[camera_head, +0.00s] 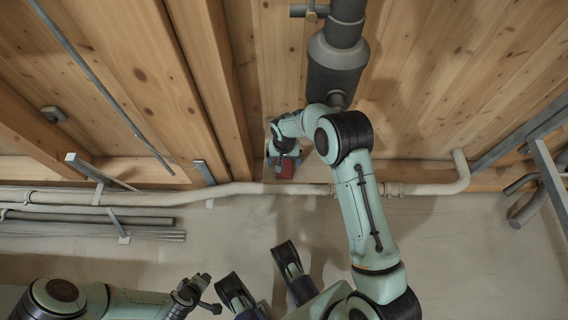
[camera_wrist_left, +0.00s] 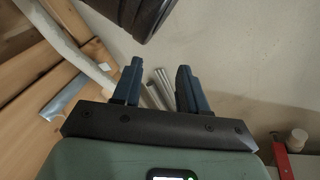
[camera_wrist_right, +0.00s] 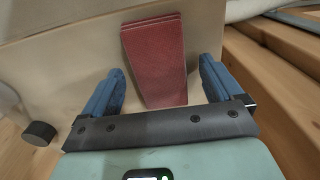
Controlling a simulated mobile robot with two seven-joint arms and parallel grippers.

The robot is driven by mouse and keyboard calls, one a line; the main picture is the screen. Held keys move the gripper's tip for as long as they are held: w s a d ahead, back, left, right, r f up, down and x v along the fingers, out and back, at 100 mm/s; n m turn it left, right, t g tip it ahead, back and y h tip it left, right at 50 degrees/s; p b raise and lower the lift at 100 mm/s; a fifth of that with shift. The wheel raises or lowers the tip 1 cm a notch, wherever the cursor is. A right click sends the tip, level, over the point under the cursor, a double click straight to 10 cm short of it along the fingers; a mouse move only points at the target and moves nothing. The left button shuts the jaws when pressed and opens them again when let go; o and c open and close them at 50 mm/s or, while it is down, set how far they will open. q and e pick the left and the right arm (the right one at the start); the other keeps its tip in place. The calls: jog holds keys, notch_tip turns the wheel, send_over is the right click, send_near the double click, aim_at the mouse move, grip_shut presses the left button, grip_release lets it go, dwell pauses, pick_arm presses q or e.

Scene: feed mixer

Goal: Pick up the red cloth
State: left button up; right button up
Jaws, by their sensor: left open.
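The red cloth (camera_wrist_right: 155,60) lies folded in a flat strip on a pale surface in the right wrist view, with several layers at its far end. My right gripper (camera_wrist_right: 160,82) is open, its blue fingers to either side of the cloth's near end with gaps showing. In the head view, the cloth (camera_head: 285,170) shows as a small red patch just below my right gripper (camera_head: 284,155), partly hidden by it. Whether the fingers are level with the cloth or above it, I cannot tell. My left gripper (camera_wrist_left: 157,75) is open and empty in the left wrist view.
A pale pipe (camera_head: 250,188) runs along the foot of the wooden wall. A grey cylindrical fitting (camera_head: 335,68) hangs above my right gripper. Metal rods (camera_head: 110,233) lie at left. A wooden beam (camera_wrist_right: 275,95) is close on the right in the right wrist view.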

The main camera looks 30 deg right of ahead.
aim_at(284, 162)
jog(key=c, duration=1)
jog(key=shift+r, duration=0.15)
jog(key=shift+r, duration=0.6)
pick_arm(q)
jog(key=s+d+r+g+h+p, duration=0.1)
jog(key=s+d+r+p, duration=0.2)
jog(key=s+r+p, duration=0.1)
jog(key=shift+s+d+r+m+g+p, duration=0.35)
jog(key=shift+s+r, duration=0.3)
jog(key=shift+s, duration=0.45)
pick_arm(e)
notch_tip(284, 162, up, 19)
jog(key=shift+f, duration=0.2)
pick_arm(q)
jog(key=shift+a, duration=0.1)
